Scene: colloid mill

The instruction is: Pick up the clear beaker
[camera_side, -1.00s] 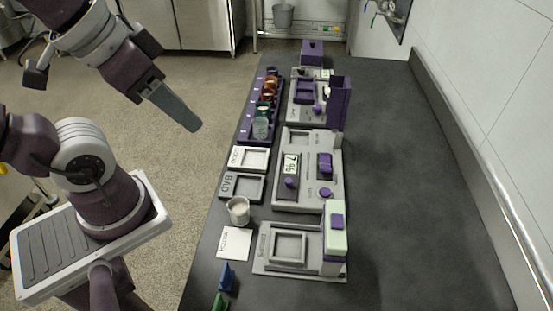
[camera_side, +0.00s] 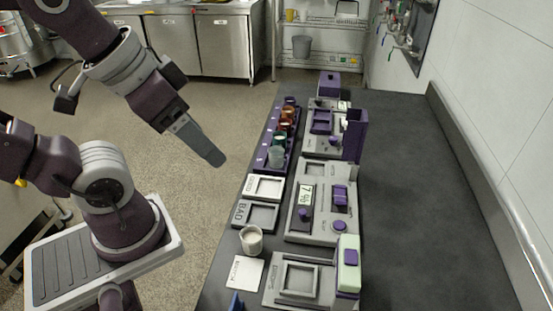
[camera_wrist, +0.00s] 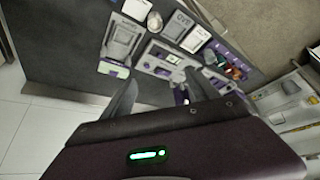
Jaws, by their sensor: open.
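A clear, glassy beaker (camera_side: 276,156) stands in the nearest slot of a long purple rack (camera_side: 262,152) on the dark bench. A second pale cup (camera_side: 251,241) with white contents stands nearer the camera, beside a white card; it also shows in the wrist view (camera_wrist: 154,21). My gripper (camera_side: 212,155) is in the air left of the bench, apart from the rack and both vessels. In the wrist view my gripper's two fingers (camera_wrist: 160,92) are spread with nothing between them. The rack's clear beaker is too small to make out surely there.
Several brown and green vessels (camera_side: 286,125) fill the rack behind the clear beaker. Two square trays (camera_side: 256,215) lie in front of it. Grey and purple machines (camera_side: 318,228) stand close on the right, with a tall purple panel (camera_side: 355,135). The bench's right side is clear.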

